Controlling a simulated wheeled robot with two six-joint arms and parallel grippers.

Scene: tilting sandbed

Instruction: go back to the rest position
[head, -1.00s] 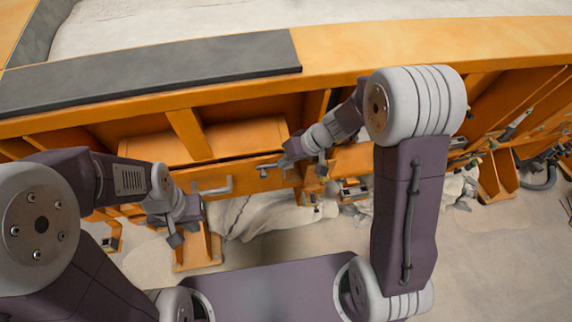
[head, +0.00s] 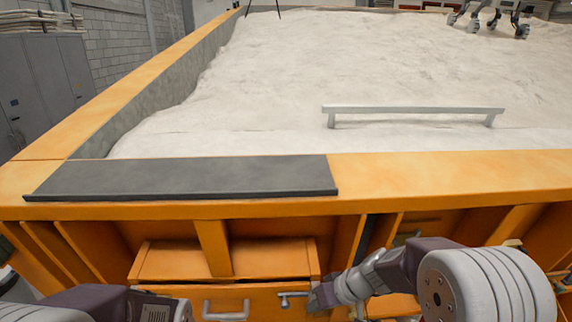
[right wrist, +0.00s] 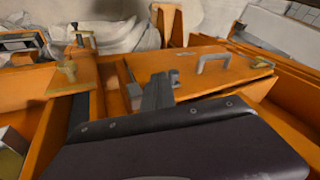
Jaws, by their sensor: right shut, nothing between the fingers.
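My right gripper (head: 318,298) is at the bottom of the head view, in front of the orange sandbed frame, its arm coming in from the lower right. It is shut and looks empty, close to a grey latch (head: 293,296) on the orange drawer; I cannot tell whether they touch. In the right wrist view the gripper (right wrist: 157,92) stands out dark in the middle, with a grey drawer handle (right wrist: 218,61) to its right. My left arm shows only as a forearm part at the lower left of the head view; its gripper is out of frame.
The sandbed's orange rim (head: 440,170) runs across the head view, with a dark grey slab (head: 190,178) on its left part. A pale metal bar (head: 415,111) stands on the sand (head: 300,70). The orange drawer (head: 255,302) and frame posts are close to my right arm.

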